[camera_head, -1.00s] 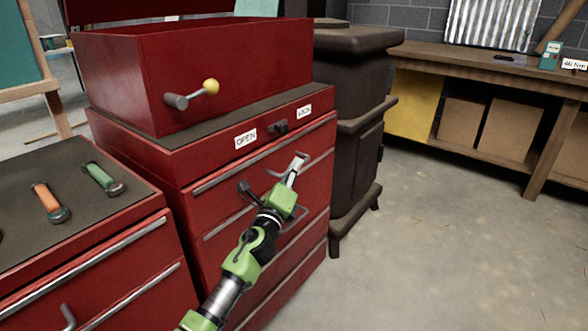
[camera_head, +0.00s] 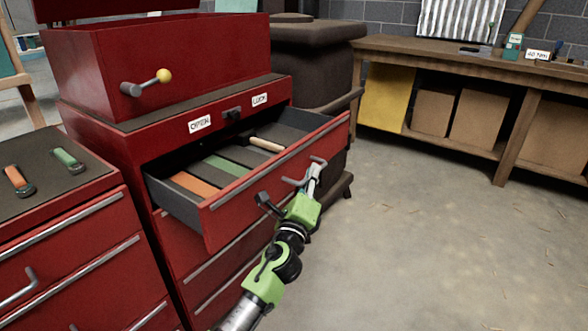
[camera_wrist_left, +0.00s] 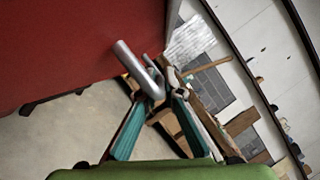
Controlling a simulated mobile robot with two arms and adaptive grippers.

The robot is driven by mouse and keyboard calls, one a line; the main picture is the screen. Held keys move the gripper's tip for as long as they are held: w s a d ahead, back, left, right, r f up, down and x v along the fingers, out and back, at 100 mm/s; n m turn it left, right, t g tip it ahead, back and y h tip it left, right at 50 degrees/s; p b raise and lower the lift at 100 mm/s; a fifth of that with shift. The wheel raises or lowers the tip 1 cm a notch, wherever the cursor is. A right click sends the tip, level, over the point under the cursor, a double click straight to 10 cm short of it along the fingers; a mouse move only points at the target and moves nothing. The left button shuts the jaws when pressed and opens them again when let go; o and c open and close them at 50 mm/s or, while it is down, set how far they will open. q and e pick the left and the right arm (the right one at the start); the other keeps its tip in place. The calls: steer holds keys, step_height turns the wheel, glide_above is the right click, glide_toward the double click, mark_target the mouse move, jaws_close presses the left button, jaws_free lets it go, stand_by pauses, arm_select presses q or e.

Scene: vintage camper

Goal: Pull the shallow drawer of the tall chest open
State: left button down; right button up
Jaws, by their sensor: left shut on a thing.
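The tall red chest (camera_head: 105,150) stands left of centre in the head view. Its shallow drawer (camera_head: 236,208) is out, with its dark inside showing. My left gripper (camera_head: 313,176) is at the front of this drawer, shut on its metal handle (camera_head: 296,182). In the left wrist view the handle (camera_wrist_left: 135,60) runs between the fingertips (camera_wrist_left: 158,88), beside the red drawer front (camera_wrist_left: 70,45). Inside the drawer lie an orange strip (camera_head: 194,184), a green strip (camera_head: 226,166) and a pale-handled tool (camera_head: 266,145). My right gripper is not in view.
A lower red cabinet (camera_head: 65,230) with tools on top stands at the left. A red box with a yellow-knobbed crank (camera_head: 163,76) sits on the chest. A dark stove (camera_head: 318,60) stands behind. Open floor (camera_head: 430,240) lies to the right, before a workbench (camera_head: 440,52).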

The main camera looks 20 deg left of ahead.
arm_select(q)
steer(key=s+d, duration=0.2)
steer(key=d, duration=0.5)
steer(key=shift+s+d+b, duration=0.35)
steer(key=shift+s+d, duration=0.05)
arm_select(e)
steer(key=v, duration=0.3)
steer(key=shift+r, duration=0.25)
arm_select(q)
steer(key=shift+f, duration=0.1)
steer(key=c, duration=2.2)
jaws_free()
steer(key=shift+o, duration=0.2)
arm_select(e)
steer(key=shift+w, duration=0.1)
